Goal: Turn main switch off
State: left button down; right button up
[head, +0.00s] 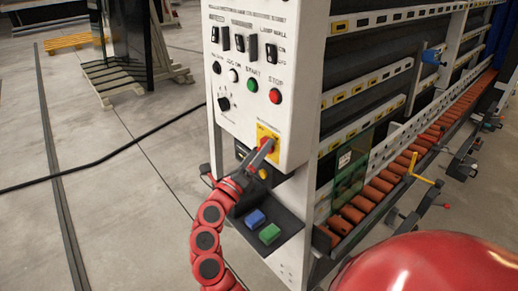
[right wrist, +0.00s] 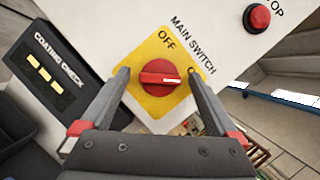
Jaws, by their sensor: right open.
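The main switch is a red rotary knob (right wrist: 161,78) on a yellow plate (right wrist: 158,48) on the front of the white control panel (head: 255,130). In the head view the yellow plate (head: 268,134) is low on the panel. My right gripper (right wrist: 160,78) is open, with one finger on each side of the knob. Small gaps show between the fingers and the knob. In the head view the right gripper (head: 262,153) reaches up to the switch. My left gripper is not in view.
A red stop button (head: 275,96) and a green start button (head: 252,85) sit above the switch. Below is a shelf with a blue block (head: 255,218) and a green block (head: 270,234). A roller conveyor (head: 380,188) runs off right. The floor at left is mostly clear.

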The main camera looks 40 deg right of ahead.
jog(key=shift+d, duration=0.1)
jog(key=c, duration=1.4)
jog(key=shift+r+n+g+y+p, duration=0.25)
jog(key=shift+n+y+p, duration=0.7)
jog(key=shift+n+p, duration=2.7)
jog(key=shift+r+n+g+y+p, duration=0.1)
jog(key=shift+n+g+y+p, duration=0.65)
jog(key=shift+n+p, duration=2.85)
jog(key=shift+r+n+g+y+p, duration=0.1)
jog(key=shift+n+y+p, duration=1.15)
jog(key=shift+p, duration=4.7)
jog(key=o, duration=1.4)
jog(key=shift+f, duration=0.1)
